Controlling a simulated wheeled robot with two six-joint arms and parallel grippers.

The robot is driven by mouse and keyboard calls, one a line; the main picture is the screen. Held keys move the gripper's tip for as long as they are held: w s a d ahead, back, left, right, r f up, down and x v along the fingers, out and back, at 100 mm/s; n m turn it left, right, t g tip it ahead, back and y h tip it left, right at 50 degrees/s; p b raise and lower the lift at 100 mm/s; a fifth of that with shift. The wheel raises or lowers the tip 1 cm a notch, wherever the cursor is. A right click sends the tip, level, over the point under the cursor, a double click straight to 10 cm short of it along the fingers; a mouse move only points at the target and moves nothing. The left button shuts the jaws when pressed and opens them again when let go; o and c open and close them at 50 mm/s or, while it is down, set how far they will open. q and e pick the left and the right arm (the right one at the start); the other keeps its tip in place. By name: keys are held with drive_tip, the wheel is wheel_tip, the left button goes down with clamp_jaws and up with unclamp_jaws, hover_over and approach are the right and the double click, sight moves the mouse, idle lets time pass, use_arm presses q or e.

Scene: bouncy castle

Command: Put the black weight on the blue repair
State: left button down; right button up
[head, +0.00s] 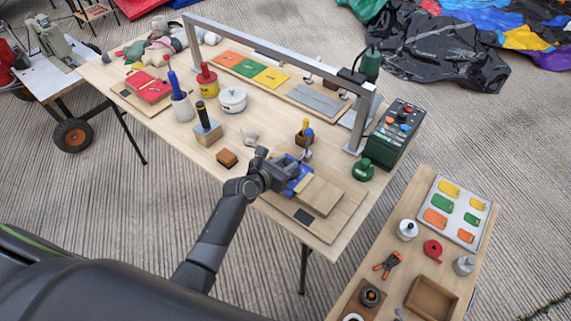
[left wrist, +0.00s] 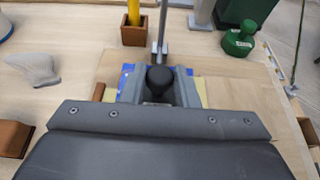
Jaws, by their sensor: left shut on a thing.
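The blue repair (head: 304,183) lies on a pale wooden board on the workbench and is partly covered by my left gripper (head: 289,173). In the left wrist view, a blue edge of the repair (left wrist: 126,76) shows beside the gripper. My left gripper (left wrist: 159,88) is shut on the dark rounded knob of the black weight (left wrist: 158,78). The fingers hide the weight's lower part, so I cannot tell whether it touches the repair. My right gripper is out of view.
A green weight (head: 363,170) stands at the bench's right edge, near a control box (head: 397,133). A metal frame (head: 270,48) spans the bench. A small brown block (head: 227,158) lies left of the gripper.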

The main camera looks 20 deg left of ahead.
use_arm(q)
drive_tip(key=c, duration=1.1)
unclamp_jaws()
drive_tip(key=shift+s+r, duration=0.1)
drive_tip(key=shift+r, duration=0.05)
drive_tip(key=v, duration=1.2)
drive_tip(key=shift+p, duration=0.4)
